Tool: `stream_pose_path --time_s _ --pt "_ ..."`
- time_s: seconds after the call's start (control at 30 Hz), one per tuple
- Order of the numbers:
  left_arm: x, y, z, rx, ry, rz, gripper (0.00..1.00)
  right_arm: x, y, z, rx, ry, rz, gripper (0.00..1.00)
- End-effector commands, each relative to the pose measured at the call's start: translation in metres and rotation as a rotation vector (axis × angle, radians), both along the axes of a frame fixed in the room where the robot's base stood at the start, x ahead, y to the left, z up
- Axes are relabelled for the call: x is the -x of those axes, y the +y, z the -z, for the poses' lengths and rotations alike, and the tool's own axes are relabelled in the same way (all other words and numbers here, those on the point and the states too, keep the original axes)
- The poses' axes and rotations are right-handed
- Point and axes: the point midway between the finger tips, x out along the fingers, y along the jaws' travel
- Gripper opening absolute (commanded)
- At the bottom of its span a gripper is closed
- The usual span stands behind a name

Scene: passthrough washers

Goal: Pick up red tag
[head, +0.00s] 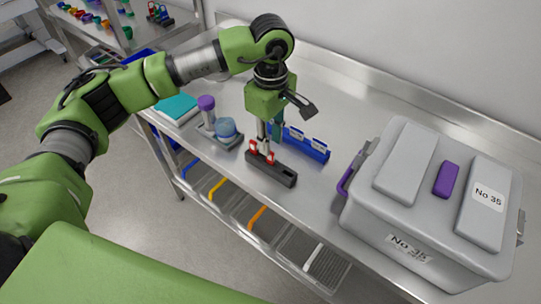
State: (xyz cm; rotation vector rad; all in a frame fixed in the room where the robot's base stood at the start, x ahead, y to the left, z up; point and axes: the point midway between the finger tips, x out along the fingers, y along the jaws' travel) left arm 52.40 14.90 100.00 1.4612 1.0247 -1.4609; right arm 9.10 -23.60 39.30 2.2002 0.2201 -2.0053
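Two small red tags, one on the left (254,146) and one on the right (270,157), stand upright side by side at the dark rack (275,175) near the table's front edge. My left gripper (284,122) hangs from above, just over and behind the tags. One dark finger is spread out to the right, so it looks open. I see nothing clearly held. My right gripper is out of view.
A blue rack (313,153) with white labels stands just behind the dark rack. A grey tray with purple and blue pieces (226,128) is left of it. A large grey lidded box (365,215) fills the right. Steel table (345,100) is clear behind.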

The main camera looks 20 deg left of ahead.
Motion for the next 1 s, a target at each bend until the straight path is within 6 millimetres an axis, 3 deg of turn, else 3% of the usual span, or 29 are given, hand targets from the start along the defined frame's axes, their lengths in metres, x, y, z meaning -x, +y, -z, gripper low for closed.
stream_pose_path --time_s 0.13,0.3,0.57,0.7,1.0 --pt "0.005 0.000 0.019 -0.001 0.006 0.001 0.25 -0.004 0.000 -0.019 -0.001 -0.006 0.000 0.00" --pt "0.005 -0.001 0.041 0.002 0.002 0.000 0.25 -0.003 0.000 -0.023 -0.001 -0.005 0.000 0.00" --pt "0.004 -0.001 0.045 0.002 0.000 0.000 0.25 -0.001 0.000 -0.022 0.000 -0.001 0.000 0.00" --pt "0.004 -0.001 0.045 0.002 0.000 0.000 0.00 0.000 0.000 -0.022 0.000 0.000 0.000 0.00" --pt "0.004 -0.001 0.045 0.002 0.000 0.000 0.00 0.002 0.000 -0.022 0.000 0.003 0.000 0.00"
